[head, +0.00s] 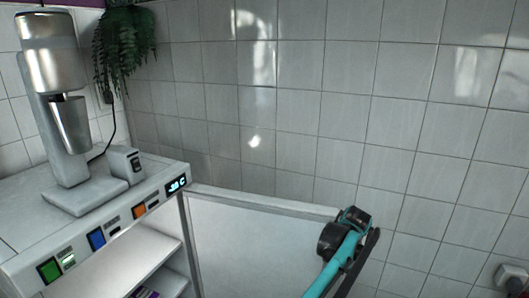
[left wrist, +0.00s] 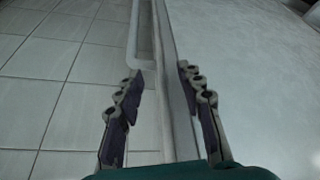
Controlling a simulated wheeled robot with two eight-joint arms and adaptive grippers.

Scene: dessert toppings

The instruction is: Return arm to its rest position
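My left gripper (left wrist: 160,76) shows in the left wrist view with its two fingers apart. A pale upright panel edge (left wrist: 172,95) runs between the fingers, with one finger on each side. I cannot tell whether either finger touches it. In the head view a teal and black arm of mine (head: 345,250) stands at the lower right, by the outer end of a white open door panel (head: 255,240). Its fingers cannot be made out there. My right gripper does not show in either view.
A white cabinet with coloured buttons (head: 95,238) stands at the left, with a metal mixer (head: 52,60) on top. Shelves (head: 140,255) show below. A fern (head: 125,40) hangs by the tiled wall (head: 290,110). A wall fitting (head: 510,277) is at the lower right.

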